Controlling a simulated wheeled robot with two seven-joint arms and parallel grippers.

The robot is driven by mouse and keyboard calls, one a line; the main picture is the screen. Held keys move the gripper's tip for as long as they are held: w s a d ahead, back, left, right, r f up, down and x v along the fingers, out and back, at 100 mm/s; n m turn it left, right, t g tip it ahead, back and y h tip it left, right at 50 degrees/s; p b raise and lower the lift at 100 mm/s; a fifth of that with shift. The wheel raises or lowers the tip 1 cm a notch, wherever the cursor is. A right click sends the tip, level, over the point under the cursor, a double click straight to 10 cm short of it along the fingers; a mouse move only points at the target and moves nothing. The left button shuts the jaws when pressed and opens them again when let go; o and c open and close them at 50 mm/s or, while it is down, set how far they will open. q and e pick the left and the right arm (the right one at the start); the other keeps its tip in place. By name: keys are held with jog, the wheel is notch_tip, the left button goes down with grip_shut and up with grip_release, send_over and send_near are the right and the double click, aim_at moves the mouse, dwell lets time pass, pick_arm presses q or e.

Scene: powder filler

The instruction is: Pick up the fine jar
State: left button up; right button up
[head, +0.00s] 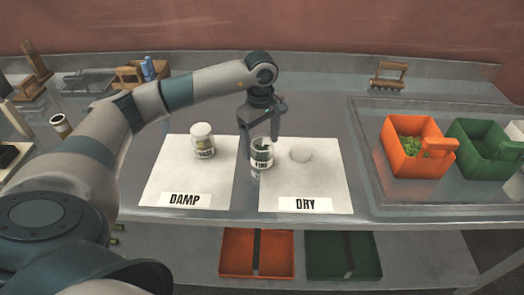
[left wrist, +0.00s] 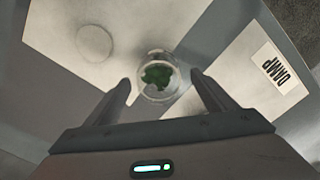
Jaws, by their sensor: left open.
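The fine jar (head: 262,154) is a clear jar with green contents and a label reading FINE. It stands upright at the left edge of the DRY sheet (head: 330,182). My left gripper (head: 260,132) is open, pointing down over the jar. In the left wrist view the jar (left wrist: 158,76) shows from above, just beyond and between the open fingertips of the gripper (left wrist: 160,88). I cannot tell whether the fingers touch it. My right gripper is not in view.
A white-lidded jar (head: 202,141) stands on the DAMP sheet (head: 165,172). A pale round disc (head: 301,155) lies on the DRY sheet. An orange bin (head: 405,165) and a green bin (head: 480,157) sit in a tray at right. More bins are on the lower shelf.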

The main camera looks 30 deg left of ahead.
pick_arm(q)
jog(key=shift+d+f+p, duration=0.15)
jog(key=shift+f+p, duration=0.15)
jog(key=shift+p, duration=0.05)
notch_tip(320, 180, down, 3)
jog(key=shift+d+r+p, duration=0.1)
jog(key=shift+p, duration=0.6)
jog(key=shift+f, duration=0.35)
jog(key=shift+c, duration=0.4)
jog(key=c, duration=1.1)
jog(key=shift+r, duration=0.15)
